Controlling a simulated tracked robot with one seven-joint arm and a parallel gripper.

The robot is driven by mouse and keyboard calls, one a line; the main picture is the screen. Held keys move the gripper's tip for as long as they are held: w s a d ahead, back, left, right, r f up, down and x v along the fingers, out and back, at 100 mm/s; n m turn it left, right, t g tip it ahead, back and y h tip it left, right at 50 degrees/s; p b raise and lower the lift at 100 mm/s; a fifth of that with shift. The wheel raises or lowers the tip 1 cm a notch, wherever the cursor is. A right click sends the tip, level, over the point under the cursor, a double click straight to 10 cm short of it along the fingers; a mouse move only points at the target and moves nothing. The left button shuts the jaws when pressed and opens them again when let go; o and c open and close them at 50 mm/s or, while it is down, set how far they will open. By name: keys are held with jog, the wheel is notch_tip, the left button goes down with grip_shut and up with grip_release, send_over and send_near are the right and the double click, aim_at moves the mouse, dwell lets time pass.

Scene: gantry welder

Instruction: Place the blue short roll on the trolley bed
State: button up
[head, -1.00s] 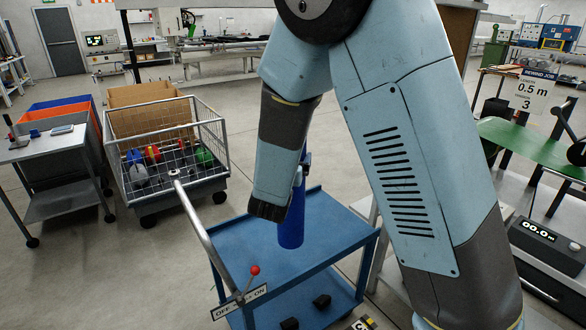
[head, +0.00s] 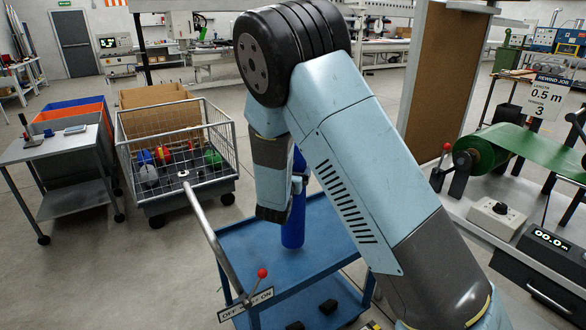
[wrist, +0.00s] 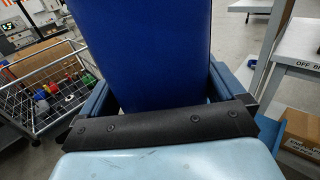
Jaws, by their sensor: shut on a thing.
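The blue short roll (head: 293,226) stands upright over the trolley bed (head: 258,262) in the head view. I cannot tell whether its lower end touches the bed. My gripper (head: 297,186) is shut on the roll's upper part, partly hidden by my own arm. In the wrist view the roll (wrist: 145,45) fills the upper middle between the jaws, and its ends are out of sight. The trolley is blue, with a lower shelf and a grey push handle.
A wire cage cart (head: 180,150) with coloured rolls stands left of the trolley. A grey side table (head: 60,150) is farther left. A red-knobbed lever (head: 262,273) and an OFF/ON sign are at the trolley's near left. The rewind bench (head: 525,150) is at right.

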jog(key=shift+w+f, duration=0.15)
jog(key=shift+f, duration=0.75)
jog(key=shift+w+f, duration=0.15)
jog(key=shift+f, duration=0.7)
jog(key=o, duration=1.7)
jog(key=shift+s+f, duration=0.1)
jog(key=shift+s, duration=0.1)
